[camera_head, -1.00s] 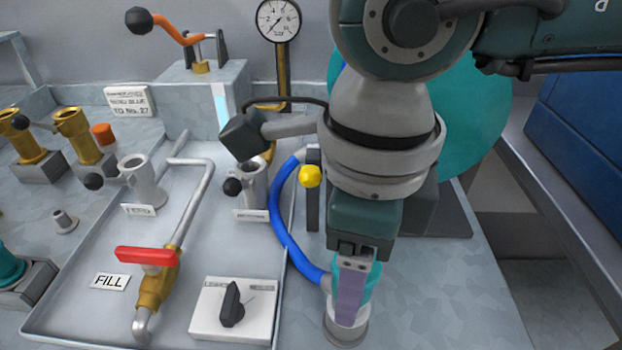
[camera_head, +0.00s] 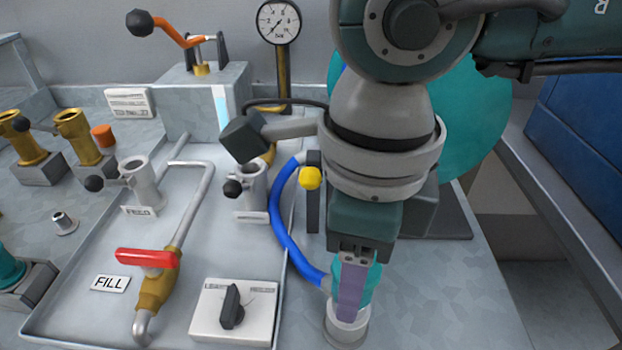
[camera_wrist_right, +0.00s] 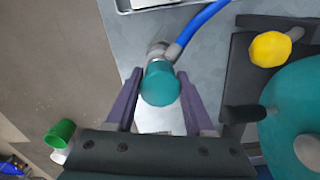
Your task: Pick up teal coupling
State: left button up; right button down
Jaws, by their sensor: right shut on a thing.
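The teal coupling (camera_head: 370,284) sits at the end of the blue hose (camera_head: 284,222), above a grey round holder (camera_head: 345,331) on the bench. In the right wrist view the teal coupling (camera_wrist_right: 160,84) lies between the purple fingers of my right gripper (camera_wrist_right: 158,98). In the head view my right gripper (camera_head: 350,300) points down and is shut on the coupling, with one finger hiding part of it. Whether the coupling's lower end is still inside the holder cannot be told. My left gripper is not in view.
A tray (camera_head: 60,322) left of the hose holds a red-handled valve (camera_head: 147,257), a selector knob (camera_head: 232,306) and grey ports. A yellow knob (camera_head: 310,177) stands close to my right wrist. A large teal drum (camera_head: 475,115) is behind my arm. Bench to the right is clear.

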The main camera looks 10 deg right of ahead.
notch_tip(320, 180, up, 20)
jog(key=shift+b, duration=0.35)
